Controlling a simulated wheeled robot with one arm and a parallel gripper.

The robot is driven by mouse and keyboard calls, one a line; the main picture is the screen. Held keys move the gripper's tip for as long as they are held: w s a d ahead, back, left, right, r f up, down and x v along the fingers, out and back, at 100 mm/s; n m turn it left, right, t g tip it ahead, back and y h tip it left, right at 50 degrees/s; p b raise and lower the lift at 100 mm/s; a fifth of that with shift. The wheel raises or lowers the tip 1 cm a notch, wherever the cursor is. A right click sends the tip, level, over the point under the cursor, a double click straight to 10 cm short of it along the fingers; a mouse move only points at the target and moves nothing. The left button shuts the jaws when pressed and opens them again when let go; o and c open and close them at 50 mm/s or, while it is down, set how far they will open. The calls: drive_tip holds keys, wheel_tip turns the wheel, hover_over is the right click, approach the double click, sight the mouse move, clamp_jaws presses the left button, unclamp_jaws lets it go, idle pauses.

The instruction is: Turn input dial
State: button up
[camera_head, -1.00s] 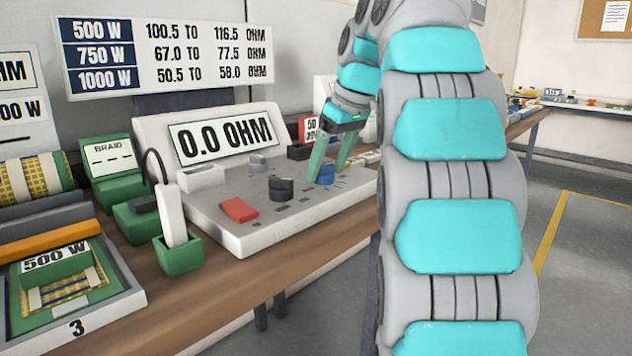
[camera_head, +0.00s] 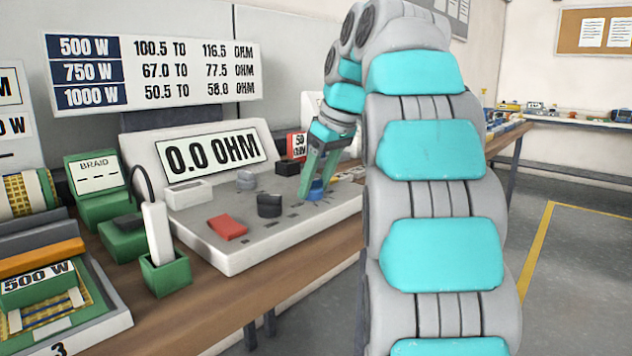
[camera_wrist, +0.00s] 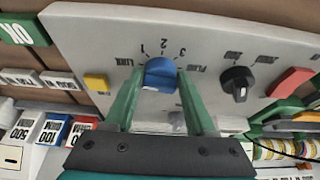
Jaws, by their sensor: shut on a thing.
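The blue dial (camera_head: 316,189) sits at the right end of the grey meter's panel (camera_head: 289,238). In the wrist view the blue dial (camera_wrist: 160,74) has the marks LINK, 1, 2 and 3 around it. My gripper (camera_head: 308,184) reaches down to it, and in the wrist view its two green fingers (camera_wrist: 160,90) stand on either side of the knob, shut on it. The meter's display (camera_head: 213,153) reads 0.0 OHM.
A black dial (camera_head: 269,205), a grey knob (camera_head: 246,180) and a red button (camera_head: 227,227) are on the same panel. A green holder (camera_head: 166,274) with a white probe stands at its left. A yellow button (camera_wrist: 97,82) shows in the wrist view.

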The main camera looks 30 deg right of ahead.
clamp_jaws()
drive_tip(key=shift+m, duration=0.4)
drive_tip(key=shift+a+r+m+h+p, duration=0.2)
drive_tip(key=shift+m+h+p, duration=0.4)
drive_tip(key=shift+m+p, duration=0.3)
drive_tip(key=shift+a+f+m+h+p, duration=0.1)
drive_tip(key=shift+m+h+p, duration=0.45)
drive_tip(key=shift+m, duration=0.75)
drive_tip(key=shift+f+m+h+p, duration=0.1)
drive_tip(key=shift+m+h+p, duration=0.4)
drive_tip(key=shift+m, duration=0.8)
drive_tip(key=o, duration=1.2)
unclamp_jaws()
drive_tip(key=shift+o, duration=0.2)
drive_tip(key=v, duration=0.7)
drive_tip(key=shift+r, duration=0.4)
